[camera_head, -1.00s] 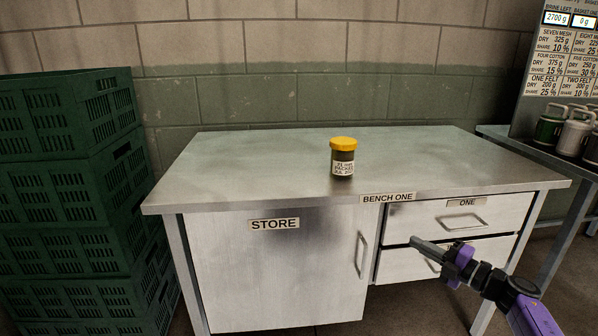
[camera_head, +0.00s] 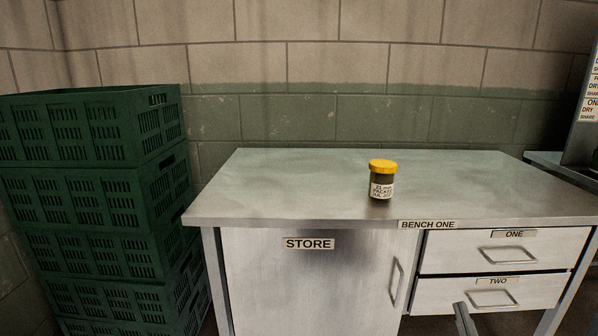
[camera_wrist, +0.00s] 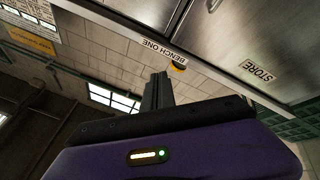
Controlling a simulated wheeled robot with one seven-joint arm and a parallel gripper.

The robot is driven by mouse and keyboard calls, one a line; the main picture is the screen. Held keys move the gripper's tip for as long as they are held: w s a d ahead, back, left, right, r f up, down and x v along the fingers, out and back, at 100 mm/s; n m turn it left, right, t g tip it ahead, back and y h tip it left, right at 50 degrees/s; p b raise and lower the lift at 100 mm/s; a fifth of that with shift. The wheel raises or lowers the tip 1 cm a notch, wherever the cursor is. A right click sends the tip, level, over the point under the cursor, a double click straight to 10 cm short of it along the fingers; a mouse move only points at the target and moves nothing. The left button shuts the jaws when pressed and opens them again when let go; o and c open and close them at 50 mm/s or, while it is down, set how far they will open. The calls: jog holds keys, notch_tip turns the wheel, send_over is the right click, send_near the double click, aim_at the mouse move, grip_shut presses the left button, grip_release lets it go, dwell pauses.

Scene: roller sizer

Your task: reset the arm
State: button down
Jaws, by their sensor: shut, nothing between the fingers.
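My gripper (camera_head: 465,320) shows only as a grey finger tip at the bottom edge of the head view, in front of the drawer marked TWO. In the wrist view my gripper (camera_wrist: 157,92) has its dark fingers together with nothing between them. The rest of my arm is out of the head view.
A metal bench (camera_head: 300,190) carries a jar (camera_head: 382,180) with a yellow lid, upright near its front edge. The store door (camera_head: 310,285), drawer ONE (camera_head: 460,255) and drawer TWO (camera_head: 530,291) look shut. Stacked green crates (camera_head: 90,205) stand at left.

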jog(key=s+a+f+m+g, duration=0.1)
jog(key=s+a+m+g, duration=0.3)
jog(key=s, duration=1.1)
jog(key=s+a+f+m+g+y, duration=0.15)
jog(key=s+a, duration=0.35)
jog(key=s, duration=0.9)
jog(key=s+a+f+m+g+h, duration=0.1)
jog(key=s+a+f+g, duration=0.3)
jog(key=s, duration=1.1)
notch_tip(320, 180, up, 22)
jog(key=t+p, duration=0.1)
jog(key=p, duration=1.8)
jog(key=shift+w+a+p, duration=0.15)
jog(key=shift+w+p, duration=0.1)
jog(key=shift+p, duration=0.1)
jog(key=c, duration=2.1)
grip_release()
jog(key=shift+m, duration=0.25)
